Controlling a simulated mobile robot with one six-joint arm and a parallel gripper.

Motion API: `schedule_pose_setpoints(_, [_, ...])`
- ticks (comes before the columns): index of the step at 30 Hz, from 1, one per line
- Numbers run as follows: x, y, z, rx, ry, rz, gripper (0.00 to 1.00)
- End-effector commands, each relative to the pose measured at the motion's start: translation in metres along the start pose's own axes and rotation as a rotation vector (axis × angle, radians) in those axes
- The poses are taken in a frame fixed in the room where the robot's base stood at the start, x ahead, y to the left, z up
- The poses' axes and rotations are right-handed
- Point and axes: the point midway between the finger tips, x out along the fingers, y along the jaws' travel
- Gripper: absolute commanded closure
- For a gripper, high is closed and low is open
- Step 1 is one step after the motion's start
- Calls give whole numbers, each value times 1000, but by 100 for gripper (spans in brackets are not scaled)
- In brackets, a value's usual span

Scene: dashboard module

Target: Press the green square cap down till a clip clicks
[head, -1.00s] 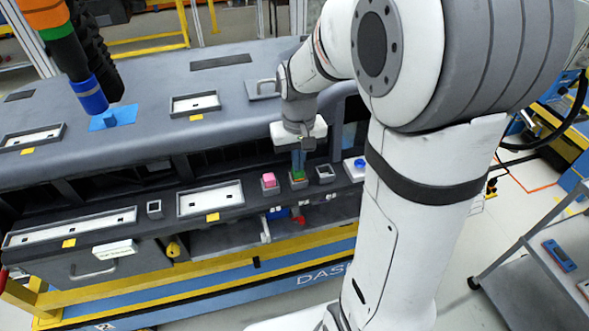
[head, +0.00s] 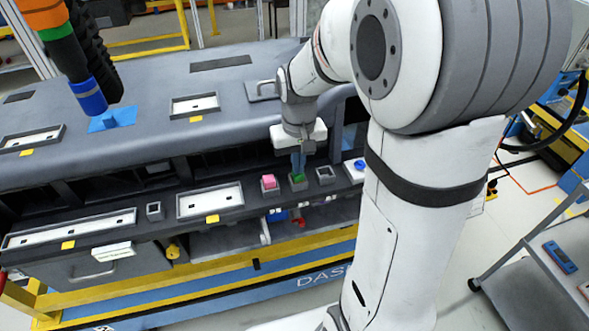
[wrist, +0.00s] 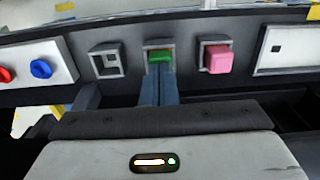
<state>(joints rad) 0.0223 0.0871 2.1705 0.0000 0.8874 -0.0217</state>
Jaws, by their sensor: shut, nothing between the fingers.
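The green square cap (head: 298,178) sits in a grey square frame on the lower front ledge of the dashboard module. In the wrist view the green cap (wrist: 161,57) shows inside its frame, just beyond the fingertips. My gripper (head: 298,172) points down over the cap with its fingers together and nothing between them. In the wrist view the gripper fingers (wrist: 158,69) meet the near edge of the cap and appear to touch it. They hide part of it. The clip itself cannot be made out.
A raised pink cap (head: 268,181) stands left of the green one. An empty square frame (head: 325,174) and a panel with a blue knob (head: 359,164) lie to the right. A long white panel (head: 209,200) is further left. The dashboard top overhangs behind.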

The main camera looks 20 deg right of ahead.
Motion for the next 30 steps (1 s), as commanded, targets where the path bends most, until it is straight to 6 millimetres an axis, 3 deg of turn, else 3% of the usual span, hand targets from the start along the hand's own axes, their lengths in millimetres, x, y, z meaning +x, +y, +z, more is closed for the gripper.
schedule_pose_setpoints(21, [-75,0,-1,-1,5,0,100])
schedule_pose_setpoints(30, [-78,0,0,-1,3,0,100])
